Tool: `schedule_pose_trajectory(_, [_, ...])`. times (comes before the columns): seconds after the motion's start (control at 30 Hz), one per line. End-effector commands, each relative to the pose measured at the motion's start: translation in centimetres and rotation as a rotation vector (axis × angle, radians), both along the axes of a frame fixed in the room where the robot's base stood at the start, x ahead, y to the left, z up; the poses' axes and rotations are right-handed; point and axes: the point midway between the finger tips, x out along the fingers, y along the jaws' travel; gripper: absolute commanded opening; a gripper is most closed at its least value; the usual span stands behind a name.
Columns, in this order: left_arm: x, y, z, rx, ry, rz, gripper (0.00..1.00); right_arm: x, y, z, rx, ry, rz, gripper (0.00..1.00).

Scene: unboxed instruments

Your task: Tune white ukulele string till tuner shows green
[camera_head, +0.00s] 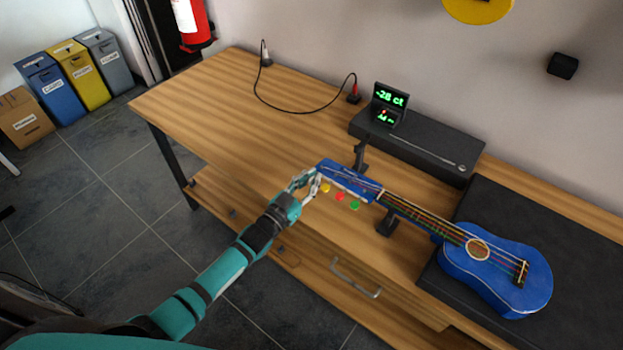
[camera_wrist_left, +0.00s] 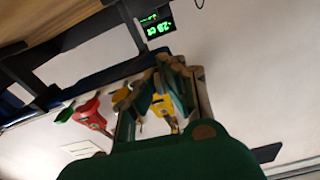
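A blue ukulele (camera_head: 497,272) lies with its neck toward the upper left and its headstock (camera_head: 345,181) on a black stand. Yellow (camera_head: 326,188), red (camera_head: 340,197) and green (camera_head: 355,205) tuning pegs show along the headstock's near side. My left gripper (camera_head: 317,180) is at the headstock's end, beside the yellow peg. In the left wrist view its fingertips (camera_wrist_left: 172,65) come close together; whether they grip a peg is unclear. I cannot make out a white peg. The tuner (camera_head: 390,98) reads about -28 ct in green characters, with a small red mark below. My right gripper is not in view.
The tuner is on a black box (camera_head: 428,142) at the wooden table's (camera_head: 220,105) back. A black cable (camera_head: 290,108) lies left of it. A dark mat (camera_head: 580,270) lies under the ukulele body.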

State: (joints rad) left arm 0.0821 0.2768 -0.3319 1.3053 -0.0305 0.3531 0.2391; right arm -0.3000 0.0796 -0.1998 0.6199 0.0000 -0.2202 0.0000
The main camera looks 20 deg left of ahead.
Motion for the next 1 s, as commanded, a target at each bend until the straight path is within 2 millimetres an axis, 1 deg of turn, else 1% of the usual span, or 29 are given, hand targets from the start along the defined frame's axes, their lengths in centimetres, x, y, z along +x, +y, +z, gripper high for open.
schedule_pose_trajectory(0.3, [0.01, 0.03, -0.02, -0.109, 0.041, 0.001, 0.00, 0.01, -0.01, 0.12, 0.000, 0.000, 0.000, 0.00])
schedule_pose_trajectory(0.83, [0.01, 0.02, -0.01, -0.129, 0.048, 0.001, 0.00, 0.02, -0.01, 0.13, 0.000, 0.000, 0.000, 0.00])
schedule_pose_trajectory(1.0, [0.00, 0.01, -0.01, -0.129, 0.047, 0.000, 0.23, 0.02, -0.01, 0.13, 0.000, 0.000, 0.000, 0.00])
